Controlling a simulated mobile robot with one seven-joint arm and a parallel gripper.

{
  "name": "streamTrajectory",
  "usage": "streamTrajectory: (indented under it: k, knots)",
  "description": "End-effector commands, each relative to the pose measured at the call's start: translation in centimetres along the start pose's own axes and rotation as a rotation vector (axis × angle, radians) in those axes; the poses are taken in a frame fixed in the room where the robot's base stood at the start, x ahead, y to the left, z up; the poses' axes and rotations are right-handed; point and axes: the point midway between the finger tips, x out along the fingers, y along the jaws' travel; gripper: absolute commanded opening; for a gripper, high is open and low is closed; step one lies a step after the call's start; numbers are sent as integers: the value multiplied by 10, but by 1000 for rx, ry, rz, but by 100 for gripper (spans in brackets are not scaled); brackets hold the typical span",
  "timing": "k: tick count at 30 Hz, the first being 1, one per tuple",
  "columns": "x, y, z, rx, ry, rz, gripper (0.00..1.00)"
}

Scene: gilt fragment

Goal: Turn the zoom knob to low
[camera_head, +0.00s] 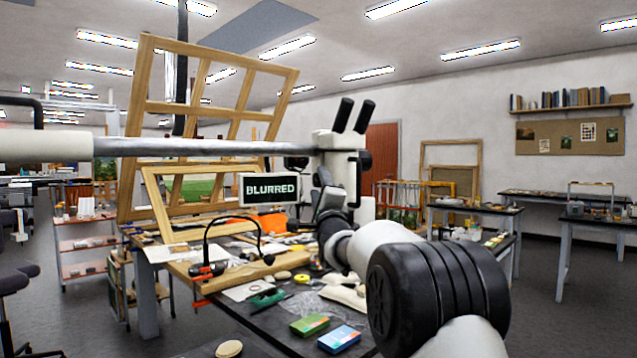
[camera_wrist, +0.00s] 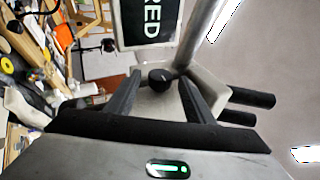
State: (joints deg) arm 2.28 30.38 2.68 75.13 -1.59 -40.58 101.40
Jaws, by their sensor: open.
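The microscope head (camera_head: 340,140) is white with two black eyepieces, mounted on a long horizontal boom. In the wrist view, its pale body (camera_wrist: 205,80) lies ahead of my gripper. A small round black zoom knob (camera_wrist: 160,78) with a light mark shows between the fingertips of my gripper (camera_wrist: 160,82). The fingers are open, with a visible gap on each side of the knob; contact cannot be told. A dark display (camera_head: 270,189) reads "BLURRED"; part of it shows in the wrist view (camera_wrist: 151,20). In the head view the knob cannot be made out.
The grey boom (camera_head: 220,147) runs across to the microscope. Below it, the workbench (camera_head: 283,345) is cluttered, with a green box (camera_head: 310,324), a blue box (camera_head: 339,339) and a black curved lamp (camera_head: 207,268). Wooden frames (camera_head: 200,110) stand behind.

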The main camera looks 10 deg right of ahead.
Motion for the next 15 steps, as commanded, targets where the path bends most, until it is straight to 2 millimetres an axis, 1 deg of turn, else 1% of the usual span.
streamTrajectory:
  k: [1,4,14,15]
  knots:
    - [6,0,0,0,0,-1,48]
    - [12,0,0,-1,0,0,48]
    - [14,0,0,0,0,0,48]
    - [14,0,0,0,0,0,43]
